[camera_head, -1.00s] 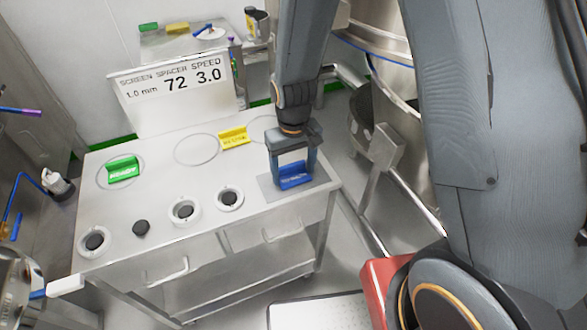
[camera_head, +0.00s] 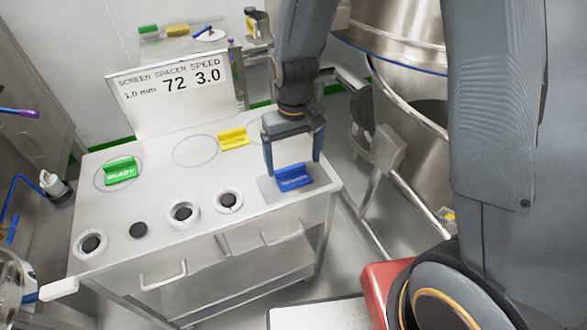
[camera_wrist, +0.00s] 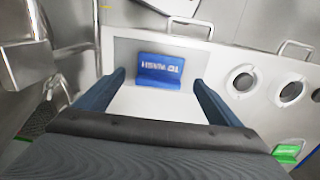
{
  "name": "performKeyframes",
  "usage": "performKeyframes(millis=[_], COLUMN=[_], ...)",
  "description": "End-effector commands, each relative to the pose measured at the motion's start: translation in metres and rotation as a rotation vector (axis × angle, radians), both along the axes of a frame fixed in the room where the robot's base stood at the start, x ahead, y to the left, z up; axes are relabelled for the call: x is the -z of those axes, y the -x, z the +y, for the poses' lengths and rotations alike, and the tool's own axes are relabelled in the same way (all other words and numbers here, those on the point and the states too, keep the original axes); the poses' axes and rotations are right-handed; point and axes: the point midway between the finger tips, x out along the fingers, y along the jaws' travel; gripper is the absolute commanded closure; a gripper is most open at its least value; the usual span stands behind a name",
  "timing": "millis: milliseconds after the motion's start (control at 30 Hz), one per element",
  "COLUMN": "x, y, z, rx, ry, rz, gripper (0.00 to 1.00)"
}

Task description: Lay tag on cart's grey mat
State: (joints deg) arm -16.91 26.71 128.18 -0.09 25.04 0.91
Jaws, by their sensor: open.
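A blue tag (camera_head: 293,177) with white lettering rests on the grey mat (camera_head: 270,190) at the cart's right end. In the wrist view the blue tag (camera_wrist: 159,71) stands on the mat (camera_wrist: 124,45), ahead of and between the fingers and apart from both. My gripper (camera_head: 293,165) is open and empty, just above and behind the tag in the head view. In the wrist view its two fingers (camera_wrist: 160,82) are spread wide on either side. The steel cart (camera_head: 110,215) has its top in full view apart from the part behind my gripper.
A green tag (camera_head: 121,171) and a yellow tag (camera_head: 233,139) stand on the cart top. Several round white-rimmed fittings (camera_head: 184,213) and a black disc (camera_head: 138,229) lie along its front. A sign (camera_head: 175,85) stands at the back. A large steel vessel (camera_head: 405,60) is right of the cart.

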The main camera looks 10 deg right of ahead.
Motion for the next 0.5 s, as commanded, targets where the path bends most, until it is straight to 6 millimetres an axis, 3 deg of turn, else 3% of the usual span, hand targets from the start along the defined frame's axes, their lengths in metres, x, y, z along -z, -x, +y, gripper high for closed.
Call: performKeyframes(millis=[300,500], x=[-0.05,-0.068], y=[-0.001,0.0], z=[0.0,0.0], rx=[0.0,0.0], ry=[-0.001,0.0], rz=[-0.003,-0.001], gripper=[0.12,0.12])
